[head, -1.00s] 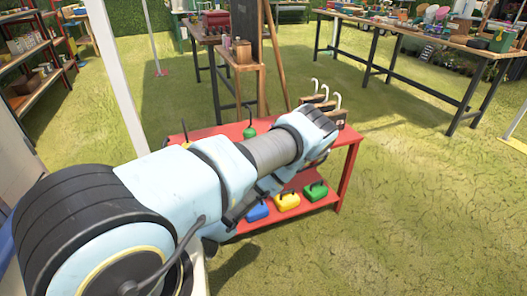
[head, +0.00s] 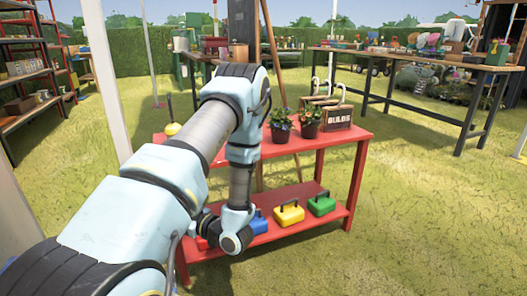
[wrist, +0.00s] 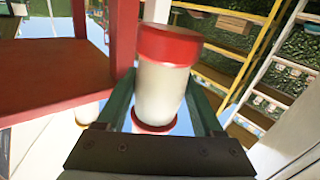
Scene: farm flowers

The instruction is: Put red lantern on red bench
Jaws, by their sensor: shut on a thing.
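My gripper (wrist: 158,98) is shut on the red lantern (wrist: 161,84), a pale cylinder with a red cap and red base. The lantern is upright but slightly tilted between the two green fingers. The red bench (head: 345,160) stands in the middle of the head view, with a top and a lower shelf. In the wrist view a red surface and post of the bench (wrist: 50,80) lie left of the lantern, apart from it. In the head view my arm covers the bench's left part, and the fingers and held lantern cannot be made out.
Two potted plants (head: 281,127) and a wooden bulb crate (head: 338,117) stand on the bench top. Blue (head: 258,222), yellow (head: 289,213) and green (head: 321,203) handled boxes sit on the lower shelf. Shelves (wrist: 232,45) stand right in the wrist view.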

